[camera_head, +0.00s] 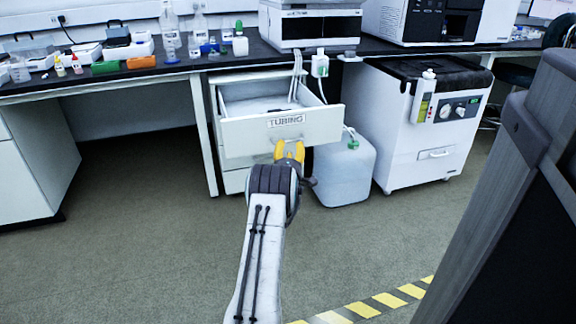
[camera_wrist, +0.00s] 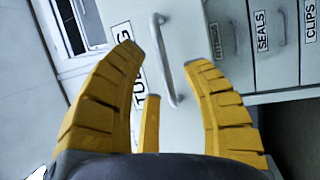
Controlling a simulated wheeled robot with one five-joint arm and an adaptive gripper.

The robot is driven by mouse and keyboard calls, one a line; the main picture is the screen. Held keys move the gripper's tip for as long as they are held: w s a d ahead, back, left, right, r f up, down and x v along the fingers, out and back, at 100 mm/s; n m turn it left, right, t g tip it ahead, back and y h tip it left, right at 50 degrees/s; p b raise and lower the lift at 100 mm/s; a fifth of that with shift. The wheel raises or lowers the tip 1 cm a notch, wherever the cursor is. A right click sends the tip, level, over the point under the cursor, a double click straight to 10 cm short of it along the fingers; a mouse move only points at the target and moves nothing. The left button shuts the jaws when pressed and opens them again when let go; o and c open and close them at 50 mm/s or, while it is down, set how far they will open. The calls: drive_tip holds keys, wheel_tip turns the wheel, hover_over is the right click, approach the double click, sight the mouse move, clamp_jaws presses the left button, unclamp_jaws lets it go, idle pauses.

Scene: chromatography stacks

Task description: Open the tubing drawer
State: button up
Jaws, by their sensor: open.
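The tubing drawer (camera_head: 240,136) is pulled well out of the cabinet under the bench, with its inside showing from above. Its front carries a TUBING label, also seen on the drawer front in the wrist view (camera_wrist: 190,125). My gripper (camera_head: 290,150) is just in front of the drawer front, below the label. In the wrist view, my yellow fingers (camera_wrist: 165,56) are spread, with the metal bar handle (camera_wrist: 164,60) showing between their tips. No finger is clearly closed on it.
Below are drawers labelled SEALS (camera_wrist: 262,52) and CLIPS (camera_wrist: 308,50). A translucent jug (camera_head: 343,170) and a white wheeled unit (camera_head: 400,140) stand to the right. The dark bench top (camera_head: 185,66) carries bottles and instruments. The floor (camera_head: 130,230) in front is clear.

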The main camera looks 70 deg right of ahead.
drive_tip(key=v, duration=0.7)
drive_tip(key=shift+a, duration=0.4)
drive_tip(key=shift+f, duration=0.1)
idle(0.4)
